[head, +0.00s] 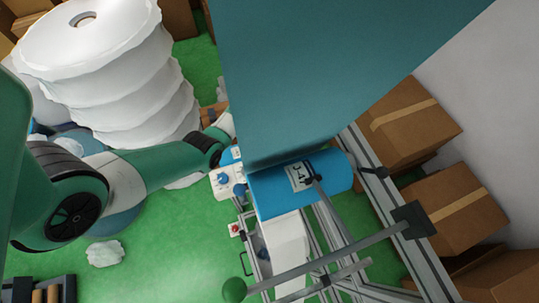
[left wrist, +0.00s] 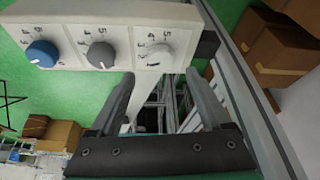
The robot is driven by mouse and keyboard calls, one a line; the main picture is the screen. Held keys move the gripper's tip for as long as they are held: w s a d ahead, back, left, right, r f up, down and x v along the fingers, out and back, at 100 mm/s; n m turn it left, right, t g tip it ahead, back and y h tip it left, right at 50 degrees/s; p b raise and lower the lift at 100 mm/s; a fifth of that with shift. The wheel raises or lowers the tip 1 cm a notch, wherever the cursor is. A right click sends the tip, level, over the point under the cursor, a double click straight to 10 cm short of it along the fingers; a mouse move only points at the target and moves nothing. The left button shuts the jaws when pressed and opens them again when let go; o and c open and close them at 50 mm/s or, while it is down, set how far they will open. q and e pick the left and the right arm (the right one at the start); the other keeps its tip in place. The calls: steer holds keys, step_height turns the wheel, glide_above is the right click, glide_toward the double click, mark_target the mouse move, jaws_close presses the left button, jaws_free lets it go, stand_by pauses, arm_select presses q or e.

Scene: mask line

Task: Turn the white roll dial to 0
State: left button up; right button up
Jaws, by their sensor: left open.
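The white dial (left wrist: 157,53) is at the right end of a pale control panel (left wrist: 110,12) in the left wrist view. A grey dial (left wrist: 100,54) and a blue dial (left wrist: 41,53) are to its left on the same panel. Printed numbers surround the dials; the white dial's exact setting is too small to read. My left gripper (left wrist: 161,77) is open and empty. Its fingertips point towards the white dial, one to each side in the picture, apart from it. In the head view, my left arm (head: 150,168) reaches towards the panel (head: 228,181). My right gripper is not in view.
A blue roller (head: 330,178) and a teal sheet (head: 320,70) are beside the panel. A red button (head: 235,229) is below it. Metal rails (head: 385,205) and cardboard boxes (head: 455,205) are at right. White rolls (head: 95,50) are stacked at left.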

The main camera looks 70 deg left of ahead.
mark_target(269, 162)
arm_select(q)
steer(key=b+x, duration=0.1)
steer(key=x, duration=0.4)
steer(key=shift+w+f, duration=0.1)
steer(key=shift+f, duration=0.15)
jaws_close()
